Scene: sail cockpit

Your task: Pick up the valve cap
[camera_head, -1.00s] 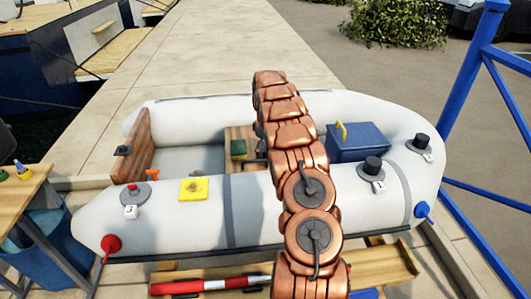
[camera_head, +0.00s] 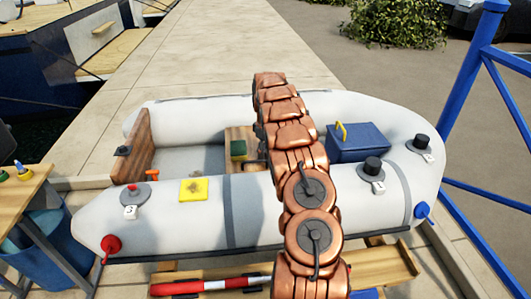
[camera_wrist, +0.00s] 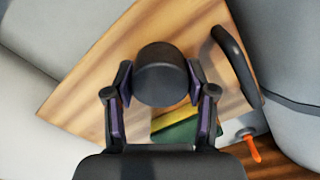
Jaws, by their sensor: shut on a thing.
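In the wrist view the black round valve cap (camera_wrist: 160,72) sits between the two fingertips of my gripper (camera_wrist: 160,88), whose pads touch it on both sides. The cap is above a wooden board in the dinghy, and a green and yellow sponge (camera_wrist: 178,130) lies below. In the head view my arm hides most of the gripper, and I cannot make out the held cap there. On the grey dinghy's near tube, the valve marked 3 (camera_head: 132,188) shows a red centre with no black cap. Two other valves carry black caps (camera_head: 372,166) and (camera_head: 422,142).
The inflatable dinghy (camera_head: 90,215) has a wooden transom (camera_head: 137,150) and a blue box (camera_head: 357,146) inside. A yellow cloth (camera_head: 193,189) lies on the near tube. A blue post (camera_head: 478,70) stands right, a wooden table (camera_head: 25,200) left. A red and white bar (camera_head: 210,286) lies in front.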

